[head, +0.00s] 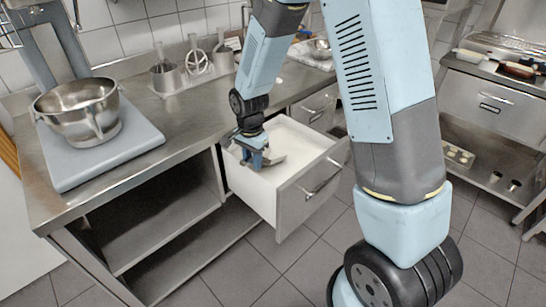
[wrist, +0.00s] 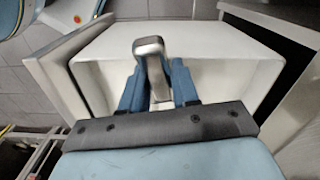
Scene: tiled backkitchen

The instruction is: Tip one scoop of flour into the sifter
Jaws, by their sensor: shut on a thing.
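My gripper (head: 257,155) is down inside an open drawer (head: 303,200) below the counter. In the wrist view its blue fingers (wrist: 158,88) are shut on the grey handle of a scoop (wrist: 150,46). Part of the scoop's metal (head: 274,160) shows beside the fingers in the head view; its bowl is mostly hidden, so I cannot tell whether it holds flour. The drawer's inside (wrist: 222,65) is plain white, and flour is hard to tell from its walls. Metal cup-like vessels (head: 166,78) stand at the back of the counter; I cannot tell which is the sifter.
A steel mixing bowl (head: 78,112) stands on a pale grey base (head: 118,150) at the counter's left. Open shelves (head: 150,232) lie below. A second cabinet (head: 497,102) stands at the right. The counter between base and drawer is clear.

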